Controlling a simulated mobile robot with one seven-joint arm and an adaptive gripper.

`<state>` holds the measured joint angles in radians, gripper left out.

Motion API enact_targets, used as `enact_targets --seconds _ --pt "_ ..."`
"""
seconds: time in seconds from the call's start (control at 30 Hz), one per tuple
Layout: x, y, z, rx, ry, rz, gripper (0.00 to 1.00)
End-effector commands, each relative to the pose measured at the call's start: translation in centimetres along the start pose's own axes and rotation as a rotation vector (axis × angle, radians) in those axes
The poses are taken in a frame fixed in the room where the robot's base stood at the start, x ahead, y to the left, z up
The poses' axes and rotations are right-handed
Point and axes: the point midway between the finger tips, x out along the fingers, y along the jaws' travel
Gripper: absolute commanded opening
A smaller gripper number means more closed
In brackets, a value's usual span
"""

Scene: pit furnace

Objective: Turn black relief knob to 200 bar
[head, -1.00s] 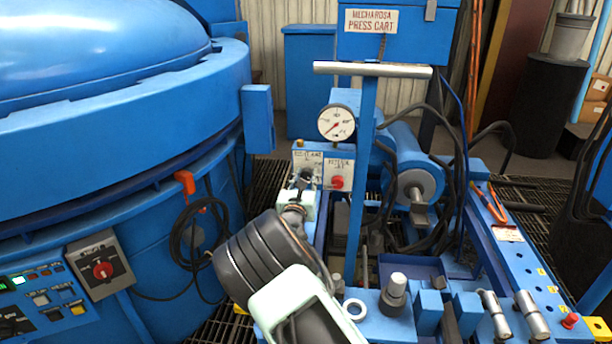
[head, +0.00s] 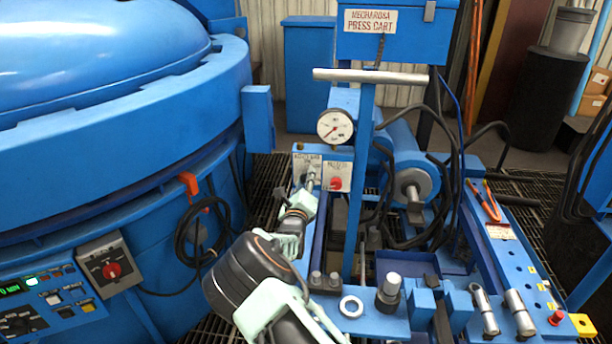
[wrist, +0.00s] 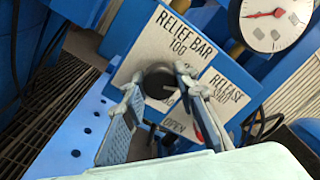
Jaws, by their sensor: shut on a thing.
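The black relief knob (wrist: 158,82) sits on a white plate lettered RELIEF BAR in the wrist view. My gripper (wrist: 160,88) has a finger on either side of the knob and is shut on it. The fingers hide part of the knob and its scale, so its setting cannot be read. In the head view my gripper (head: 308,186) is at the left label plate of the small blue valve block, and the knob is mostly hidden there. The round white pressure gauge (head: 335,126) stands above the block; it also shows in the wrist view (wrist: 268,15), with a red needle.
A red release knob (head: 336,184) is just right of my gripper. The cart's upright handle post (head: 362,200) stands close on the right. The large blue furnace (head: 110,130) fills the left. Black hoses hang beside the blue cylinder (head: 405,165).

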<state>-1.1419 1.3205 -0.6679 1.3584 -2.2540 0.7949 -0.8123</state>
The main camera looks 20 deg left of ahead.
Motion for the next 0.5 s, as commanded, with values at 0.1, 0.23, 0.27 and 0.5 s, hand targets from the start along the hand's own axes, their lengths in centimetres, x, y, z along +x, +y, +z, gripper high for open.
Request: enact_targets --seconds 0.1,0.23,0.27,0.5 --pt "0.00 -0.11 0.01 -0.052 -0.001 0.000 0.02" --pt "0.01 -0.10 -0.04 -0.089 -0.002 0.000 0.02" --pt "0.01 -0.09 -0.05 -0.095 -0.002 0.000 0.02" --pt "0.00 -0.04 -0.12 -0.116 -0.002 0.000 0.02"
